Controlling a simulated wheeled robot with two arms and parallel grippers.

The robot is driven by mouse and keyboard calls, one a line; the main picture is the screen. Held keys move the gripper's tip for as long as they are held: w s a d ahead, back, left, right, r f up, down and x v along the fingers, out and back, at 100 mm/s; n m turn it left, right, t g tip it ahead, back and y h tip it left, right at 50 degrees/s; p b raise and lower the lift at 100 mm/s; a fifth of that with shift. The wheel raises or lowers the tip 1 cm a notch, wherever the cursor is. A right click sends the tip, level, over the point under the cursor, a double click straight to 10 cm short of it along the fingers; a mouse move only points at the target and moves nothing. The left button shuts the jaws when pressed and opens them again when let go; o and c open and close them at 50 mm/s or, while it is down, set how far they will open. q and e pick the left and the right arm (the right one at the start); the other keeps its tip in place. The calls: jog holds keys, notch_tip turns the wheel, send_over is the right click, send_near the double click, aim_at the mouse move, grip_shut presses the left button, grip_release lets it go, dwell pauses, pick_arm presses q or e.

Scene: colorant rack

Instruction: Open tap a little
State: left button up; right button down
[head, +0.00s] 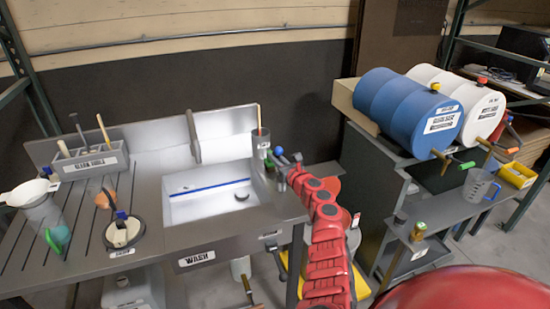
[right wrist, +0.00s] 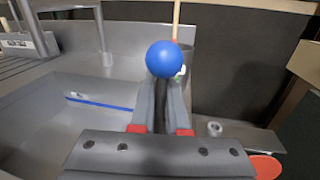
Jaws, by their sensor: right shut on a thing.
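The sink basin (head: 208,190), marked WASH, has a tall spout (head: 193,137) standing at its back. A blue ball knob (head: 278,150), which looks like the tap's handle end, is at the basin's right rim. My right gripper (head: 286,163) is at this knob. In the right wrist view the blue knob (right wrist: 163,59) sits at the tips of my right gripper's fingers (right wrist: 162,88), which are shut close together just below and behind it. The stem under the knob is hidden by the fingers. No water shows at the spout. My left gripper is not in view.
A grey cup (head: 262,146) with a thin stick stands behind the knob. A tool holder (head: 90,160) and a round dish (head: 124,232) are on the left drainboard. Blue (head: 408,108) and white (head: 462,98) drums lie on a stand at right.

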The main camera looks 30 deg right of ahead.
dwell(0.8)
jog(key=t+b, duration=0.1)
jog(key=b, duration=0.5)
jog(key=s+t+b, duration=0.1)
jog(key=b, duration=0.5)
jog(key=s+r+n+t+b, duration=0.1)
jog(key=t+b, duration=0.1)
jog(key=b, duration=0.4)
jog(key=shift+s+a+b, duration=0.15)
jog(key=shift+a+b, duration=0.1)
jog(key=shift+b, duration=0.05)
jog(key=shift+r, duration=0.1)
jog(key=c, duration=0.9)
grip_release()
